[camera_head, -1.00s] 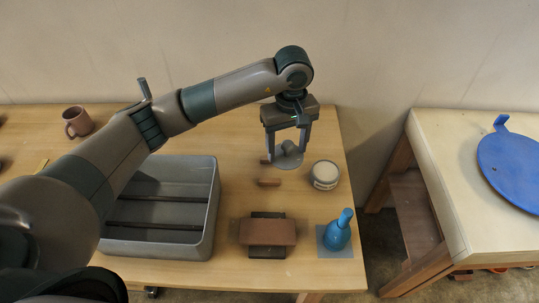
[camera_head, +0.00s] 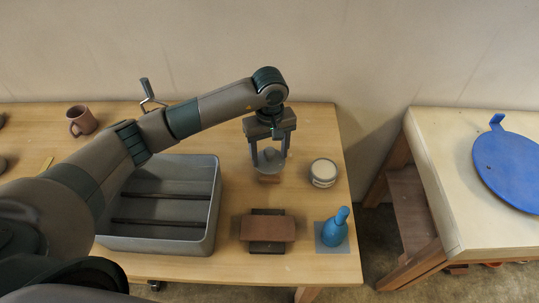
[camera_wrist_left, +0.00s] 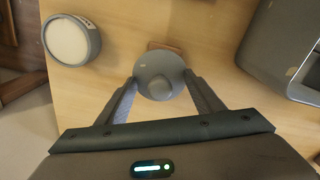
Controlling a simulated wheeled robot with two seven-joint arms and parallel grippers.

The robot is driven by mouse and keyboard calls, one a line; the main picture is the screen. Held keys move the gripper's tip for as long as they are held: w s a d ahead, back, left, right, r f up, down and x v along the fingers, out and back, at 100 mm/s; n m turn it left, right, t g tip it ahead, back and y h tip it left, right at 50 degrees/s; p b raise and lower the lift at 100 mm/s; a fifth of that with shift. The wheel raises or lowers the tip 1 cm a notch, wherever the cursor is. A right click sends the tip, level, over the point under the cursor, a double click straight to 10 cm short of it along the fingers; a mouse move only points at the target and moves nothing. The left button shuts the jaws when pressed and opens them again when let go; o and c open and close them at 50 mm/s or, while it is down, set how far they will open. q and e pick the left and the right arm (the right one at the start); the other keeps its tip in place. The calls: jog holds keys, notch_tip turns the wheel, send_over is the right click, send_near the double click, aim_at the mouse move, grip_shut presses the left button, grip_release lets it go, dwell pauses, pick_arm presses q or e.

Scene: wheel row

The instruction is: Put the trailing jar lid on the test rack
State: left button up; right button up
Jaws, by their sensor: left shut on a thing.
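My left gripper (camera_head: 269,165) is shut on the grey jar lid (camera_head: 271,155), a round disc with a knob. In the left wrist view the lid (camera_wrist_left: 160,72) sits between the two fingertips (camera_wrist_left: 160,85). The lid is over or just in front of a small brown block (camera_head: 269,179); whether they touch I cannot tell. The block shows partly behind the lid in the wrist view (camera_wrist_left: 166,46). Which thing is the test rack is not clear; a brown slab (camera_head: 267,228) on a dark base lies nearer to me. My right gripper is not in view.
A grey jar with a pale top (camera_head: 323,172) stands right of the lid. A blue bottle (camera_head: 335,228) stands on a grey square at the front right. A large grey crate (camera_head: 213,215) is on the left, a mug (camera_head: 83,121) farther left. A second table (camera_head: 425,130) holds a blue disc (camera_head: 510,165).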

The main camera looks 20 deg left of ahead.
pick_arm(q)
jog(key=shift+f+p, duration=0.3)
jog(key=shift+f, duration=0.7)
jog(key=shift+f+b, duration=0.2)
jog(key=shift+b, duration=0.15)
jog(key=o, duration=1)
jog(key=shift+o, duration=0.2)
jog(key=shift+r, duration=0.2)
